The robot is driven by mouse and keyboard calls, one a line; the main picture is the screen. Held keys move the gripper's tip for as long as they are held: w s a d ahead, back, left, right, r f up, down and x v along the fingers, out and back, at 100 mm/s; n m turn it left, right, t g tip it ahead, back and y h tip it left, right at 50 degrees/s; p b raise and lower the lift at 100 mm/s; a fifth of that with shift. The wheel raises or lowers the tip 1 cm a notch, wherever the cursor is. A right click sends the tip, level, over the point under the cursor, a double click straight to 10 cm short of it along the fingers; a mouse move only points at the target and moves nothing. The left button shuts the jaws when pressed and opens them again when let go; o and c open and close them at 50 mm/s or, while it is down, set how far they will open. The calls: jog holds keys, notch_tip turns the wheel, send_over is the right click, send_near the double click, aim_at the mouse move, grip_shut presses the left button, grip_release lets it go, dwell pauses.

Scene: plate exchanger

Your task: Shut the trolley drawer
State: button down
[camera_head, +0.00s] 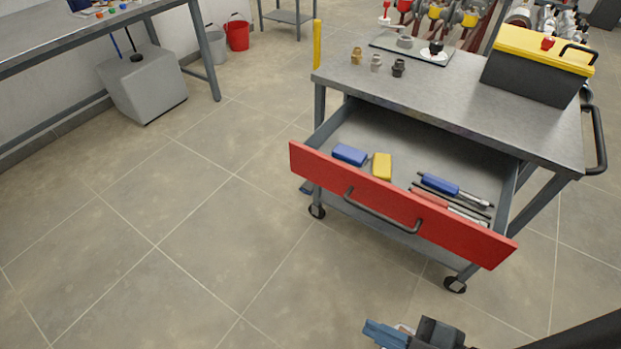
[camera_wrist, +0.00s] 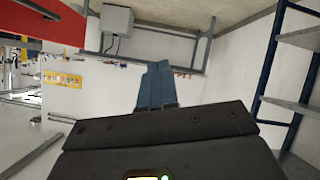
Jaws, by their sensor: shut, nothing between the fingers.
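The trolley (camera_head: 460,95) has a grey top, and its drawer stands pulled out. The drawer's red front (camera_head: 440,224) faces the lower left in the head view and bears a dark bar handle (camera_head: 382,214). Blue and yellow blocks and several tools lie inside the drawer. My gripper (camera_head: 378,330) is at the bottom of the head view, in front of the drawer and apart from it. Its blue fingers (camera_wrist: 157,84) are together and empty in the wrist view. A red panel, which looks like the drawer front (camera_wrist: 45,20), fills the wrist view's upper left.
The tiled floor (camera_head: 150,250) left of the trolley is clear.

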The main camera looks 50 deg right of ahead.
jog(key=w+f+n+g+h+b, duration=0.1)
jog(key=w+f+n+g, duration=0.15)
jog(key=f, duration=0.55)
jog(key=w+f+n+g+h+b, duration=0.1)
jog(key=w+f+n, duration=0.25)
jog(key=f, duration=0.45)
jog(key=n+g+h+b, duration=0.4)
jog(key=n+g+h, duration=0.35)
jog(key=h, duration=0.85)
send_near(318, 172)
jog(key=shift+n, duration=0.35)
jog(key=d, duration=0.3)
jog(key=d+p, duration=0.1)
jog(key=d, duration=0.2)
jog(key=shift+w+d+f, duration=0.1)
jog(key=shift+w+d, duration=0.1)
jog(key=shift+d, duration=0.2)
